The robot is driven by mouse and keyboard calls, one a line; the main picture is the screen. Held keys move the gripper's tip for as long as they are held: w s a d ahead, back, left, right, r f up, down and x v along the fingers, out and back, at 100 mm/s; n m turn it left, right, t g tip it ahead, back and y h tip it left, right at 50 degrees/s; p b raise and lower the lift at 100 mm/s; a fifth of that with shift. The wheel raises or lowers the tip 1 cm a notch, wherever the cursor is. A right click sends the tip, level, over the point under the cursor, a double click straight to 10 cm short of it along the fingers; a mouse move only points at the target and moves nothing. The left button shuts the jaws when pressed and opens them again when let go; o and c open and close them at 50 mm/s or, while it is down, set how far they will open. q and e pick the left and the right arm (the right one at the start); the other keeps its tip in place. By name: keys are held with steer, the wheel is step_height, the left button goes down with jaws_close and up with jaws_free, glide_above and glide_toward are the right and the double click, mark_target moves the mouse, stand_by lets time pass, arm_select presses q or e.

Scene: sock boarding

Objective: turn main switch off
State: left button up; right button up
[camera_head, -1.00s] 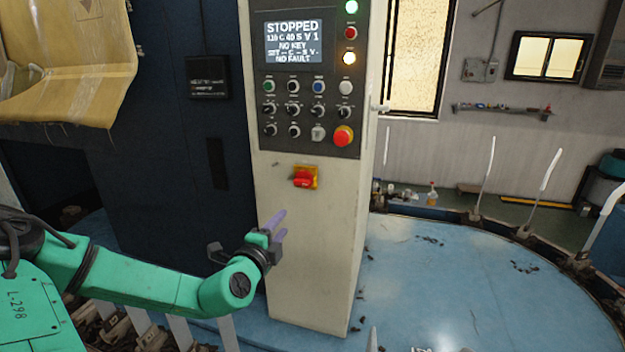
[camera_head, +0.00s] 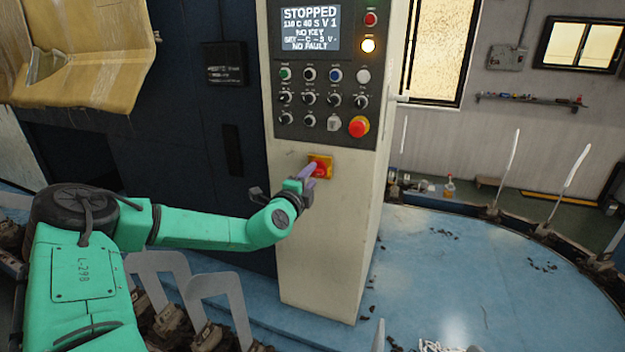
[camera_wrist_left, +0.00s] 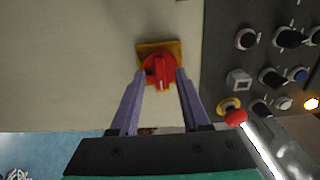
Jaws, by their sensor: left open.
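The main switch (camera_head: 319,168) is a red rotary knob on a yellow square plate, low on the front of the cream cabinet. It also shows in the left wrist view (camera_wrist_left: 160,70), with its red handle lying along the picture's vertical. My left gripper (camera_head: 312,177) is open, its two purple fingers pointing at the switch. In the left wrist view the fingertips (camera_wrist_left: 160,76) stand on either side of the red knob; I cannot tell whether they touch it. My right gripper is not in view.
Above the switch is a control panel (camera_head: 322,108) with knobs, buttons and a red emergency stop (camera_head: 358,127). Its screen (camera_head: 311,28) reads "STOPPED" and "NO FAULT". A blue round platform (camera_head: 440,270) with upright white forms (camera_head: 570,168) lies to the right.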

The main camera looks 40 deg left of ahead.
arm_select(q)
steer(key=shift+w, duration=0.55)
steer(key=shift+c, duration=0.3)
jaws_close()
